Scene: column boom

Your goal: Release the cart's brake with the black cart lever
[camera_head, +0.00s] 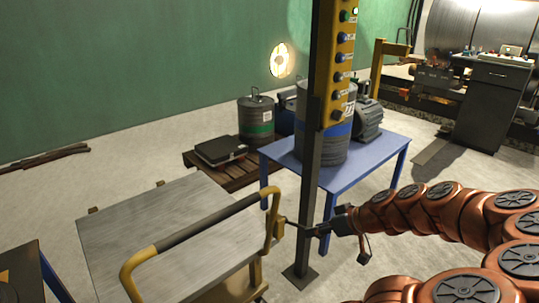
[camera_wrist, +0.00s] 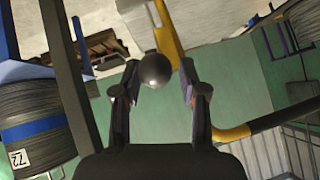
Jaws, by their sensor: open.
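The cart (camera_head: 160,232) has a grey flat deck and a yellow push handle (camera_head: 196,219) with a dark grip. In the head view, a thin black cart lever (camera_head: 292,223) reaches from the handle's right upright toward my gripper (camera_head: 318,229). In the wrist view, the lever's round black knob (camera_wrist: 154,69) sits between the fingertips of my gripper (camera_wrist: 159,72). The fingers are open, one on each side of the knob, with visible gaps. The yellow upright (camera_wrist: 165,35) is just beyond the knob. The rest of the lever is hidden behind the knob.
A dark column (camera_head: 315,130) with a yellow button panel (camera_head: 340,65) stands close to my gripper. Behind is a blue table (camera_head: 375,170) with a drum (camera_head: 335,150) and a motor (camera_head: 368,120). A pallet (camera_head: 225,168) lies farther back.

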